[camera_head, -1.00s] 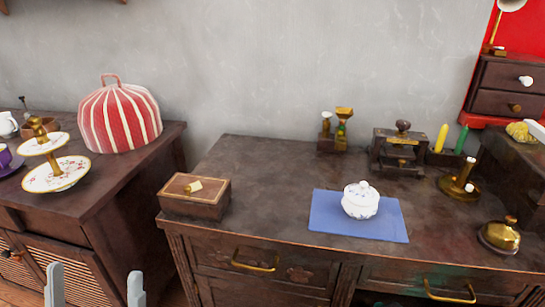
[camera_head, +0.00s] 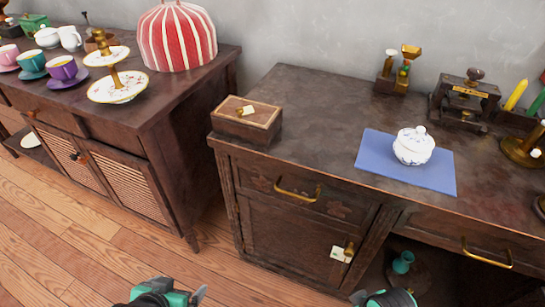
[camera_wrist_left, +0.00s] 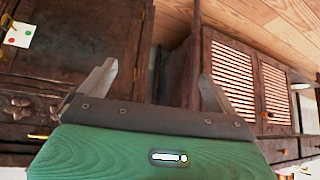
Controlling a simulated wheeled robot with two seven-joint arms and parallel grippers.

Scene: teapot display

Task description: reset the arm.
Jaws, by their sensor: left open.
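My left gripper (camera_head: 178,295) is at the bottom edge of the head view, low in front of the cabinets. Only part of its green body and one grey finger show there. In the left wrist view the left gripper (camera_wrist_left: 155,85) has both fingers wide apart with nothing between them, facing dark cabinet fronts. Another green gripper part (camera_head: 385,297), which looks like my right gripper, is at the bottom edge further right. It is cut off by the frame, so its jaws cannot be read.
A dark desk (camera_head: 310,100) carries a wooden box (camera_head: 245,120), a white lidded pot (camera_head: 413,148) on a blue mat (camera_head: 375,150), and a grinder (camera_head: 465,97). The left cabinet (camera_head: 130,185) holds cups, a tiered stand (camera_head: 117,88) and a striped cosy (camera_head: 177,37). The floor (camera_head: 70,250) is clear.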

